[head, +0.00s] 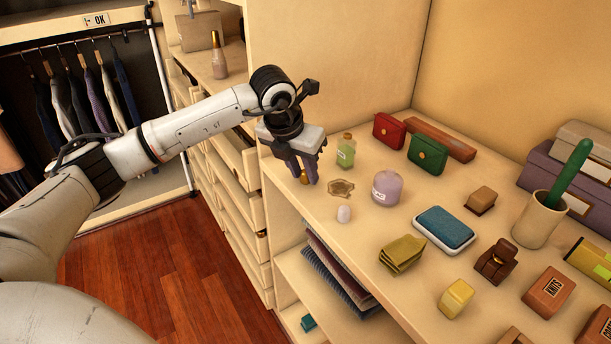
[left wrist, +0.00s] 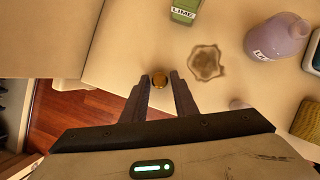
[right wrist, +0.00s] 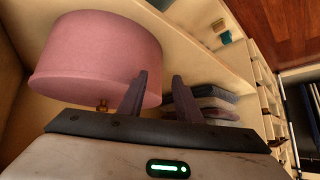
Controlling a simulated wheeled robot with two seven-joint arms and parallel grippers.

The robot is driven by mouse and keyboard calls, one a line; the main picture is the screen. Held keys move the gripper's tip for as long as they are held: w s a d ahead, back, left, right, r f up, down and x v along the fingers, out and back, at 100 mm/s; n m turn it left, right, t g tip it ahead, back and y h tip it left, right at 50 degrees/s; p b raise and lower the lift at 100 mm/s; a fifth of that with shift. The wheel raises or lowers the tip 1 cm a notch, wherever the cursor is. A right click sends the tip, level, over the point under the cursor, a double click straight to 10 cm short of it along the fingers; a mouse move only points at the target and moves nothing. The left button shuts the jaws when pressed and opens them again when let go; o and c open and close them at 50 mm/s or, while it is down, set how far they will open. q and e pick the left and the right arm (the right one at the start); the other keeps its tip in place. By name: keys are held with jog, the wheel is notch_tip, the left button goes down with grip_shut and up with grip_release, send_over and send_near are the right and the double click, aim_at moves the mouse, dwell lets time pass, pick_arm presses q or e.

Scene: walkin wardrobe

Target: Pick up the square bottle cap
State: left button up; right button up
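A small gold-brown cap (head: 304,178) lies near the left edge of the shelf top; its shape is too small to tell as square. In the left wrist view the cap (left wrist: 160,82) shows between the fingertips, and a gap seems to remain on either side. My left gripper (head: 305,180) points down at it, fingers apart and empty. A green bottle (head: 346,152) labelled LIME (left wrist: 184,11) stands just behind it. My right gripper (right wrist: 160,75) is open and empty, in front of a pink round box, and is outside the head view.
Red (head: 389,131) and green (head: 427,154) boxes stand behind. The shelf edge drops to drawers and a wooden floor. A pink box (right wrist: 95,60) is by my right gripper.

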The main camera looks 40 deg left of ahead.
pick_arm(q)
grip_shut()
jog(key=shift+r, duration=0.1)
